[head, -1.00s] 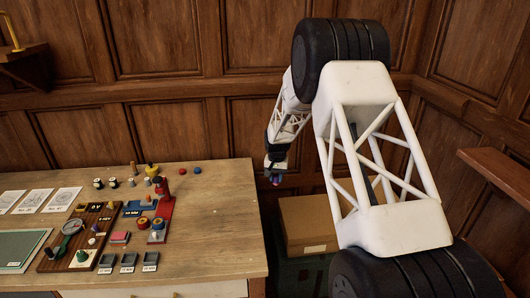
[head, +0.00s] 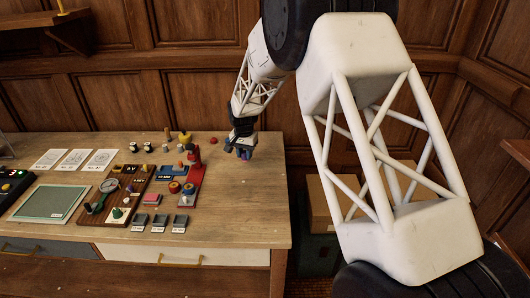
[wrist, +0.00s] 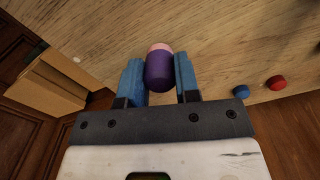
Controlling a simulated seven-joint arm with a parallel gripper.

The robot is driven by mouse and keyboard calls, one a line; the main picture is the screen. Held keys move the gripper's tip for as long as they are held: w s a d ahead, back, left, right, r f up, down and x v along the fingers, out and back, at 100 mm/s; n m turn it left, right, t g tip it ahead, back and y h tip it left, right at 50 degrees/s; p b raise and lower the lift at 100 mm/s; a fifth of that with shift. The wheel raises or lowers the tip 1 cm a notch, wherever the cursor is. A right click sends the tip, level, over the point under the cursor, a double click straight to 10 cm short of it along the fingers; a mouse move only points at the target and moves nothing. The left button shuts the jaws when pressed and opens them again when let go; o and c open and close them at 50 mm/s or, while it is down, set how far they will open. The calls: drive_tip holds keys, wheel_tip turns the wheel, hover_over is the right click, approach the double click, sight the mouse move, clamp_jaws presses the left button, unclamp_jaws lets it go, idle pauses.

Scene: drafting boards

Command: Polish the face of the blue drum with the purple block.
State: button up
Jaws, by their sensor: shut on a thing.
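My gripper (wrist: 157,80) is shut on the purple block (wrist: 160,70), a rounded purple piece with a pink end, held between two blue fingers. In the head view my gripper (head: 243,150) hangs over the right part of the table; the block is too small to make out there. A small blue round piece (wrist: 241,91) lies on the table, apart from my gripper, in the wrist view. Two small round drums stand by the red stand, one of them with a bluish side (head: 188,189); I cannot tell which blue thing is the drum, or see its face.
A red stand (head: 195,175) is left of my gripper. A red round piece (head: 213,141) lies behind. Grey trays (head: 159,220), a brown board (head: 105,215) and a green mat (head: 50,201) lie further left. The table's front right is clear. A cardboard box (head: 322,205) stands beyond its right edge.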

approach(188, 187)
drive_tip(key=shift+f, duration=0.2)
idle(0.4)
drive_tip(key=shift+f, duration=2.25)
drive_tip(key=shift+f, duration=0.75)
idle(3.4)
